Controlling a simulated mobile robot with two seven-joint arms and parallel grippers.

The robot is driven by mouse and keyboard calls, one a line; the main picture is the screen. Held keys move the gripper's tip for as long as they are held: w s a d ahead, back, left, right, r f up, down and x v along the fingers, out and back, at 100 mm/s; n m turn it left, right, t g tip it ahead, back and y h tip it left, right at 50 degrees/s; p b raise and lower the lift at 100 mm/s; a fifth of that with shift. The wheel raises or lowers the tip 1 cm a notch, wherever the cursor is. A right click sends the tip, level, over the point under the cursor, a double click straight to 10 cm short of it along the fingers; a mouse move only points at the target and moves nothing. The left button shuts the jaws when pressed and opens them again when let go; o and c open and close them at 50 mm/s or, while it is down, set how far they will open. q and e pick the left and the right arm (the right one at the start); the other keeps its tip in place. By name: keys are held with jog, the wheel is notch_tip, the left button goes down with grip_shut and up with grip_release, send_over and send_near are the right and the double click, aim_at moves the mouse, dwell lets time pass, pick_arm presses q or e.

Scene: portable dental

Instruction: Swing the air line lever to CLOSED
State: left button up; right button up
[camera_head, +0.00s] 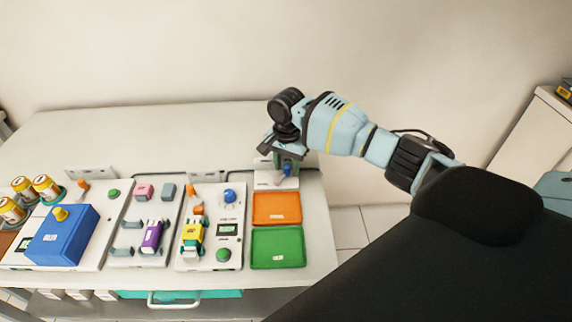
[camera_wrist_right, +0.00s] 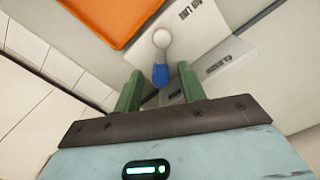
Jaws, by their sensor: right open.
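The air line lever (camera_wrist_right: 160,74) is a blue handle on a pale round pivot, on a white panel lettered AIR LINE (camera_wrist_right: 200,22). A grey CLOSED label (camera_wrist_right: 222,62) lies right of it in the right wrist view. In the head view the blue lever (camera_head: 285,171) shows just below my right gripper (camera_head: 287,163). My right gripper is open, and its two green fingers (camera_wrist_right: 159,78) stand on either side of the blue handle. I cannot tell whether either finger touches it. My left gripper is not in view.
An orange tray (camera_head: 277,208) and a green tray (camera_head: 278,247) lie in front of the air line panel. White panels with small devices and a blue box (camera_head: 62,237) fill the table to the left. The table's right edge is close to the lever.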

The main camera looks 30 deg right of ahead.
grip_shut()
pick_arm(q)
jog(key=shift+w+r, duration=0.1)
